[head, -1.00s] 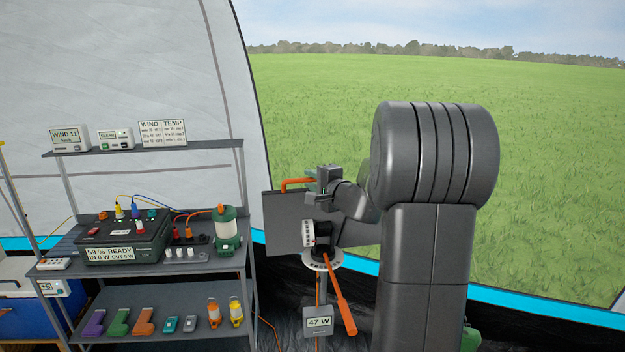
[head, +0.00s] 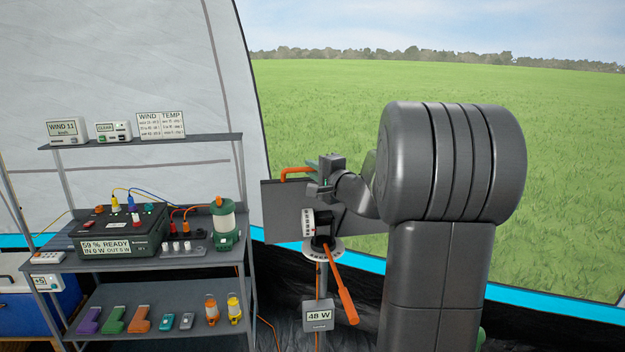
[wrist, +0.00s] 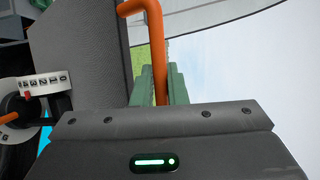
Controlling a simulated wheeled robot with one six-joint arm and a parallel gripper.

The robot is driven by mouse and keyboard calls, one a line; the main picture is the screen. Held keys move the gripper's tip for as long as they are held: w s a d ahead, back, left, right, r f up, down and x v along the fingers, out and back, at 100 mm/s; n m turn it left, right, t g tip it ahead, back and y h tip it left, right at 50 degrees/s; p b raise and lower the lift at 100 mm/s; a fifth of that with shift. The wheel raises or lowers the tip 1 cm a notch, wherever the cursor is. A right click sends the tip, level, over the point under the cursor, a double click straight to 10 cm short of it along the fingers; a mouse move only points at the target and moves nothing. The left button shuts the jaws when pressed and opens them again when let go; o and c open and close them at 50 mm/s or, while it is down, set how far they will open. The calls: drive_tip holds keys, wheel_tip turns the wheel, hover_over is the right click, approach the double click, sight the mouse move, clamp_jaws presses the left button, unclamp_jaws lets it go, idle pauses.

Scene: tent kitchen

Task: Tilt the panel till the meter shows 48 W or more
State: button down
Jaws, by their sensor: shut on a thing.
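The dark grey panel (head: 284,212) stands tilted on a post, with an orange handle (head: 296,171) along its top edge. My gripper (head: 314,166) is at that handle. In the wrist view my green fingers (wrist: 162,88) are shut on the orange handle (wrist: 156,50). The meter (head: 318,316) low on the post reads 48 W. A white tilt scale (head: 308,223) with a red mark sits beside the panel's pivot and also shows in the wrist view (wrist: 45,84). A round white dial (head: 323,250) and an orange lever (head: 341,286) are below the panel. My arm hides the panel's right part.
A shelf unit (head: 190,265) stands to the left. It carries a power station (head: 122,232) reading 59 % READY, a green lantern (head: 226,228), and several small tools and lamps below. A WIND 11 display (head: 67,130) is on the top shelf. Open grass lies beyond the tent opening.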

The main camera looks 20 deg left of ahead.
drive_tip(key=shift+n+t+y, duration=0.5)
drive_tip(key=shift+y, duration=0.4)
drive_tip(key=s+d+f+b, duration=0.1)
drive_tip(key=b, duration=0.5)
drive_tip(key=s+d+f+b, duration=0.1)
drive_tip(key=s+f+b, duration=0.1)
drive_tip(key=b, duration=0.5)
drive_tip(key=shift+s+d, duration=0.15)
drive_tip(key=shift+d, duration=0.05)
drive_tip(key=c, duration=1.7)
unclamp_jaws()
drive_tip(key=shift+r, duration=0.1)
drive_tip(key=shift+c, duration=0.2)
drive_tip(key=b+v, duration=0.2)
drive_tip(key=v, duration=1.2)
drive_tip(key=shift+a, duration=0.15)
